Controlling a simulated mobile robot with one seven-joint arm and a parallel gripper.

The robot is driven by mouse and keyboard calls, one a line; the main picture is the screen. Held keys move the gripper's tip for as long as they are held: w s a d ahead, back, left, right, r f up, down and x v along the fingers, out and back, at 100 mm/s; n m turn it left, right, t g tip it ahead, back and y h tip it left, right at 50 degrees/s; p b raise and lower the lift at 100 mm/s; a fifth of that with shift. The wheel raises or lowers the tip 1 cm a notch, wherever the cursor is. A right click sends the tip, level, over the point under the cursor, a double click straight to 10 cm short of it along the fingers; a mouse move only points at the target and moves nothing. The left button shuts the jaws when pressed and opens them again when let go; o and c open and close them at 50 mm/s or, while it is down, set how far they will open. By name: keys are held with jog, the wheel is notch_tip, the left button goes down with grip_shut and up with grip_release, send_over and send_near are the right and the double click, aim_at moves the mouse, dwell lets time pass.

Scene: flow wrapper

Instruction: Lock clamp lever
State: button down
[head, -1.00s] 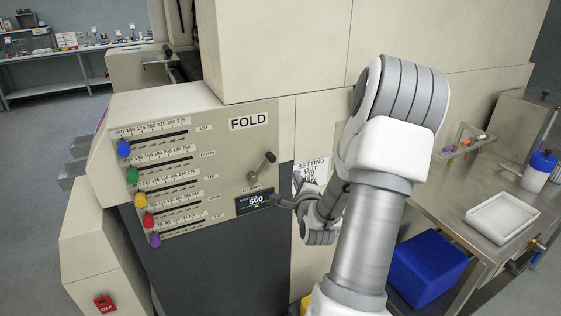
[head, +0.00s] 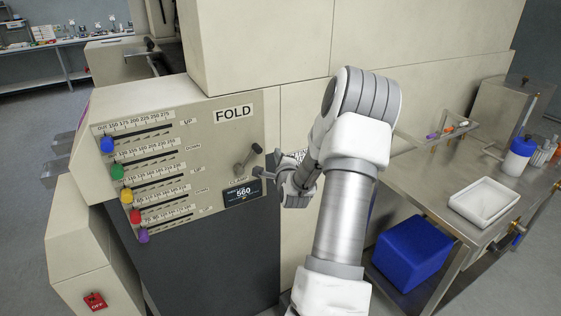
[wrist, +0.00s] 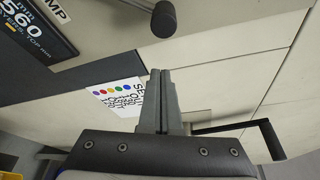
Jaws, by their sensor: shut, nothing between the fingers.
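The clamp lever (head: 246,160) is a grey arm with a dark round knob on the FOLD panel. It tilts up and to the right above the CLAMP label and the small display. In the wrist view its dark knob (wrist: 164,18) is at the top, just beyond the fingertips. My gripper (head: 257,172) is just below and slightly right of the knob, apparently apart from it. In the wrist view its fingers (wrist: 160,72) are together with nothing between them, pointing towards the knob.
The dark display (head: 243,193) reads 560 just below the lever. Coloured slider knobs (head: 118,171) line the panel's left side. A steel table (head: 425,185) with a white tray (head: 484,203) stands at right, with a blue bin (head: 412,250) below. A dark bent bar (wrist: 268,138) shows in the wrist view.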

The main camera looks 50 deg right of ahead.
aim_at(248, 159)
jog(key=shift+w+a+r+p, duration=0.1)
jog(key=shift+w+a+r, duration=0.15)
jog(key=shift+a, duration=0.3)
jog(key=shift+w+a+r+p, duration=0.15)
jog(key=shift+w+a+r, duration=0.15)
jog(key=shift+a, duration=0.2)
jog(key=shift+w+a+r+p, duration=0.1)
jog(key=shift+w+a+r, duration=0.15)
jog(key=shift+a, duration=0.3)
